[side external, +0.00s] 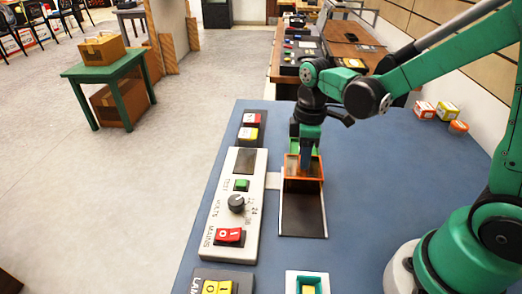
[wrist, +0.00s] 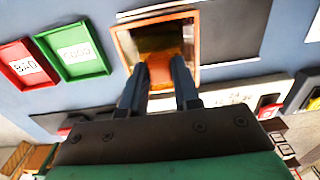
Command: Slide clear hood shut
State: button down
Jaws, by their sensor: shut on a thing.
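The clear hood (side external: 291,166) has an orange frame and sits at the far end of a dark, white-edged base (side external: 303,212) on the blue bench. The near part of the base lies uncovered. In the wrist view, the hood's orange frame (wrist: 125,45) surrounds a see-through panel. My gripper (side external: 305,166) reaches down at the hood from above. In the wrist view, my gripper's two fingers (wrist: 160,70) are shut on an orange part of the hood, between the fingertips. The exact contact is partly hidden.
A control panel (side external: 221,215) with a knob and switches lies left of the base. Red (wrist: 25,65) and green (wrist: 76,50) trays lie beside the hood. Small boxes (side external: 425,110) stand at the bench's right. Blue bench right of the base is clear.

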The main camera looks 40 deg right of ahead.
jog(key=c, duration=0.6)
grip_release()
jog(key=shift+w+d, duration=0.15)
jog(key=shift+w, duration=0.05)
jog(key=shift+c, duration=0.2)
jog(key=shift+r, duration=0.1)
jog(key=shift+r, duration=2.7)
jog(key=shift+r, duration=0.1)
jog(key=shift+r, duration=2.4)
grip_shut()
